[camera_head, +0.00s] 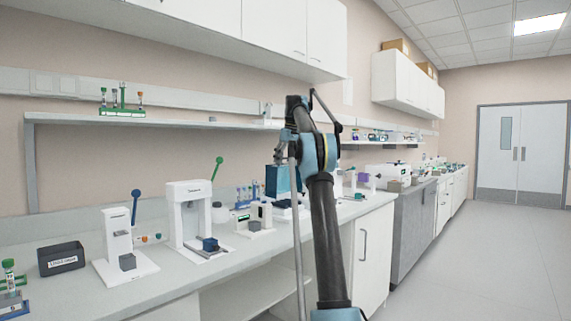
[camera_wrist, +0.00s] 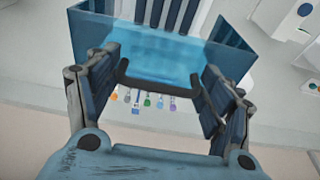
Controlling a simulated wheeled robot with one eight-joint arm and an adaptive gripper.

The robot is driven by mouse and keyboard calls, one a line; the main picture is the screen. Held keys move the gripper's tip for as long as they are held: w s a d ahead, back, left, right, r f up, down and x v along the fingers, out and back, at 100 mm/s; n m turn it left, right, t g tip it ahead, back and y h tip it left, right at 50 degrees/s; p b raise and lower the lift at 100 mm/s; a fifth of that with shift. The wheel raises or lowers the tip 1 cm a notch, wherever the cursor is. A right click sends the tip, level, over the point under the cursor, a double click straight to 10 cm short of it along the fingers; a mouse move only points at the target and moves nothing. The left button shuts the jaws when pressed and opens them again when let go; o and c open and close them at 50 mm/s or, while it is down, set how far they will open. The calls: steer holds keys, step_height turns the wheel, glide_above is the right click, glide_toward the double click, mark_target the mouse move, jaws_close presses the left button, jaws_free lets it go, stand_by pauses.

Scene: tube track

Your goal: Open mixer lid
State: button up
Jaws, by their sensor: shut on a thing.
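The mixer has a see-through blue lid (camera_head: 276,181), which shows on the bench behind my arm in the head view. In the wrist view the blue lid (camera_wrist: 158,48) fills the upper middle, with a dark bar-like handle (camera_wrist: 160,86) along its near edge. My gripper (camera_wrist: 161,76) has one finger at each end of this handle and is shut on it. Dark slats show behind the lid. In the head view my arm hides the gripper's hold and part of the mixer.
White devices (camera_head: 188,212) and a dark box (camera_head: 61,259) stand on the bench to the left. Several coloured-cap tubes (camera_wrist: 148,101) lie beyond the handle in the wrist view. A shelf (camera_head: 150,122) runs above the bench. The floor (camera_head: 480,270) at right is clear.

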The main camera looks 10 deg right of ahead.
steer(key=o, duration=1.5)
steer(key=shift+s+d, duration=0.1)
